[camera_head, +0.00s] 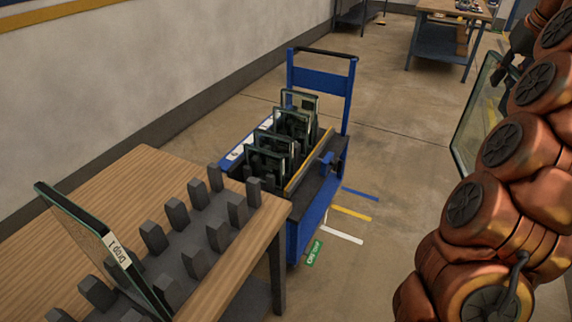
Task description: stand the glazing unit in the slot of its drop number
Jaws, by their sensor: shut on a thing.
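A glazing unit (474,118), a glass pane with a dark edge, hangs upright at the right, partly hidden by my arm. My gripper (512,62) is shut on its upper right side; the fingertips are hard to make out. No drop number on this pane can be read. A rack of dark grey posts (178,214) stands on the wooden table (120,180) at the lower left, with slots between the posts. Another glazing unit (90,232), labelled "Drop 1", stands tilted in the rack's near end. The rack's farther slots look empty.
A blue cart (320,82) beyond the table holds several upright glass units (270,150). Coloured floor strips (350,212) and a green floor sign (314,252) lie beside it. Workbenches (440,38) stand at the back. Open floor lies between cart and arm.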

